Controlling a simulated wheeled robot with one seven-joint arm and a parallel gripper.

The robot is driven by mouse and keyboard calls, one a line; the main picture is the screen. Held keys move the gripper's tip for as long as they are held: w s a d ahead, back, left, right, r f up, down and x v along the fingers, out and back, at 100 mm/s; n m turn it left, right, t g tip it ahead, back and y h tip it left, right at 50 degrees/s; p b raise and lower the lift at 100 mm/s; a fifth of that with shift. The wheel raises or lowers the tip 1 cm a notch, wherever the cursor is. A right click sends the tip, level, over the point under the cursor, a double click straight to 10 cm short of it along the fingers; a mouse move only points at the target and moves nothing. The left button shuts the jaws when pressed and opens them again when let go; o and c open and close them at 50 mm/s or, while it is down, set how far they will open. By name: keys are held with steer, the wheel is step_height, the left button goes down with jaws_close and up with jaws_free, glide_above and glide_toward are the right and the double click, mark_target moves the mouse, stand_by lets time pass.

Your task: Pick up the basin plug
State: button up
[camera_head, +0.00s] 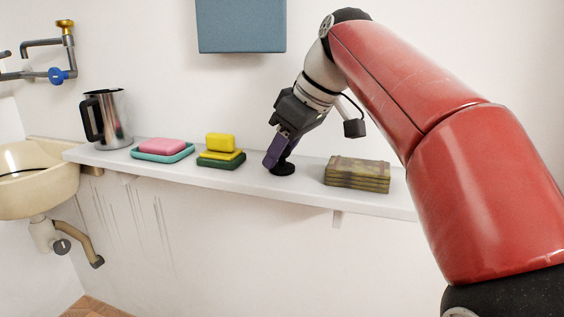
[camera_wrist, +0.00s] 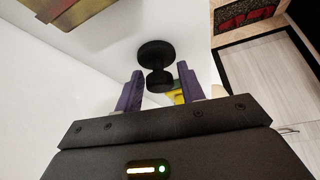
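The basin plug (camera_head: 284,169) is a small black disc with a knob on the white shelf, right of the middle of the head view. In the wrist view, the plug (camera_wrist: 155,51) shows a round base against the shelf, with its knob towards me. My gripper (camera_head: 272,160) has purple fingers and reaches down to the plug, partly hiding it in the head view. In the wrist view, my gripper (camera_wrist: 160,72) is open, with one finger on each side of the knob. Gaps show between the knob and both fingers.
On the white shelf (camera_head: 230,177), a stack of patterned cloth or packets (camera_head: 357,175) sits close right of the plug. Yellow and green sponges (camera_head: 221,150), a pink soap on a teal dish (camera_head: 162,148) and a metal jug (camera_head: 107,118) stand left. A blue box (camera_head: 241,25) hangs above.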

steer(key=c, duration=0.7)
